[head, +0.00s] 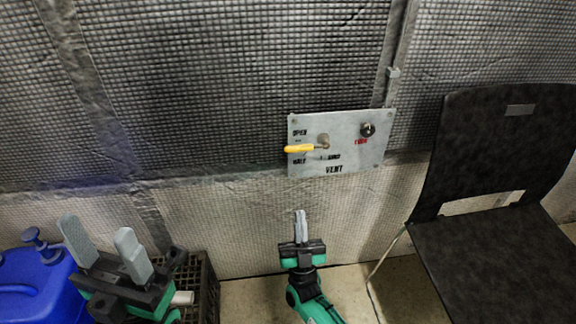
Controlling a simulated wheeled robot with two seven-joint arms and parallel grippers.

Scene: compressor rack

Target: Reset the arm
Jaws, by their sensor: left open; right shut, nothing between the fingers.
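A grey metal vent panel (352,134) is fixed to the wall in the head view. Its yellow-handled lever (300,149) points left, between the OPEN marking above and a lower marking. My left gripper (98,230) is open and empty at the lower left, well away from the panel.
A black chair (478,235) stands at the right. A blue container (38,285) is at the far lower left. A dark crate (207,285) is partly hidden behind my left gripper. The wall below the panel is clear.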

